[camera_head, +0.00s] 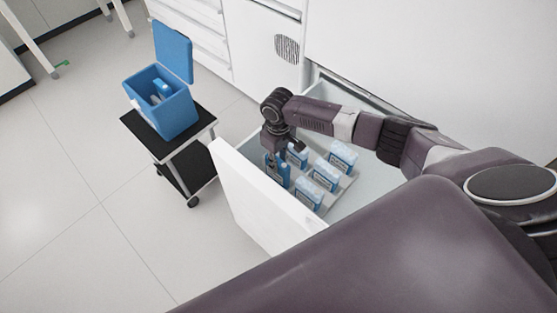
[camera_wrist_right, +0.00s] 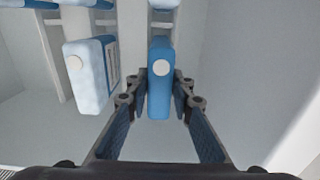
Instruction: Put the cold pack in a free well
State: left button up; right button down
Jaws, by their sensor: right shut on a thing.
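My right gripper (camera_head: 275,154) reaches down into an open white drawer and is shut on a blue cold pack (camera_head: 284,176). In the right wrist view the fingers (camera_wrist_right: 158,112) stand on both sides of this upright blue pack (camera_wrist_right: 160,85), which has a white round cap. Several other blue and white cold packs stand in the drawer, such as one at the right (camera_head: 343,157) and one at the front (camera_head: 309,193). A blue cool box (camera_head: 176,122) stands open on a small cart, with a blue and white thing inside. Its wells cannot be made out. My left gripper is not in view.
The drawer's white front panel (camera_head: 258,196) stands between the packs and the cart (camera_head: 190,152). The cool box lid (camera_head: 173,52) is raised at its back. White cabinets (camera_head: 262,45) line the back. The floor (camera_head: 75,215) at the left is clear.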

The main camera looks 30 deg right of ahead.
jog(key=shift+f, duration=0.1)
jog(key=c, duration=1.6)
grip_release()
notch_tip(320, 180, up, 12)
